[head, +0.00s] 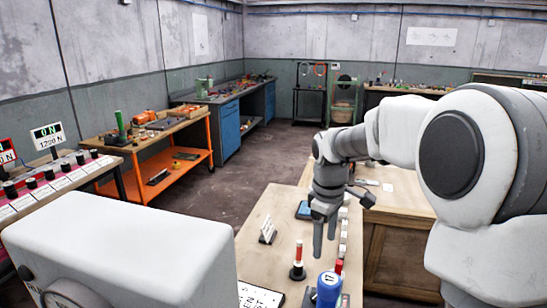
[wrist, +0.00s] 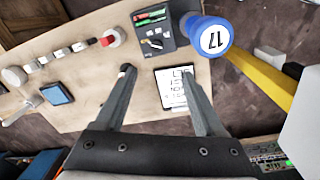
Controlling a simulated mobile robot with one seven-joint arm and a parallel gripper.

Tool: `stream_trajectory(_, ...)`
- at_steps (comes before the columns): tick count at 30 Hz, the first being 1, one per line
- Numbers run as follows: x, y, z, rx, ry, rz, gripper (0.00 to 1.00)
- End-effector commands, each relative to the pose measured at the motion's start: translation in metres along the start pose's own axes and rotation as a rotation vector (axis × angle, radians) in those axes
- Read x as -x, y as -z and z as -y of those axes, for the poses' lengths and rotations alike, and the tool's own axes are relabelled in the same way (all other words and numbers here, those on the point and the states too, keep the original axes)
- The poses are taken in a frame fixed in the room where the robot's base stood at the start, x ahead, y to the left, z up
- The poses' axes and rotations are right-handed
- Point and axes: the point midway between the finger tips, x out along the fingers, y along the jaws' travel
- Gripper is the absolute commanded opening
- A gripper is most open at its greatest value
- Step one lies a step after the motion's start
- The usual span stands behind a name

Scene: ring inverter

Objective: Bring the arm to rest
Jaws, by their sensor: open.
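My gripper (head: 325,238) hangs fingers-down over the wooden table in the head view, below my bent arm. In the wrist view my gripper (wrist: 158,72) has its two fingers spread apart with nothing held between them. A white card with dark writing (wrist: 172,90) shows beyond and between the fingers, lying on the tabletop. My arm stays raised over the right part of the table.
A blue cylinder marked 17 (head: 328,287) and a red-and-white post (head: 298,262) stand on the wooden table (head: 262,262). An orange workbench (head: 155,150) stands left, with open floor between.

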Motion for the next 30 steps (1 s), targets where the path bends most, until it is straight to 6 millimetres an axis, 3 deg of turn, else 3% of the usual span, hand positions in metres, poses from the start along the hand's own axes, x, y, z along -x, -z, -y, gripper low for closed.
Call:
stream_trajectory(1, 0.014, -0.007, 0.009, -0.036, -0.027, -0.007, 0.71)
stream_trajectory(6, 0.048, -0.034, 0.039, -0.185, -0.095, -0.043, 0.71)
stream_trajectory(15, 0.085, -0.085, 0.096, -0.46, -0.177, -0.154, 0.71)
stream_trajectory(24, 0.092, -0.133, 0.152, -0.728, -0.195, -0.315, 0.71)
stream_trajectory(30, 0.086, -0.151, 0.175, -0.846, -0.177, -0.397, 0.71)
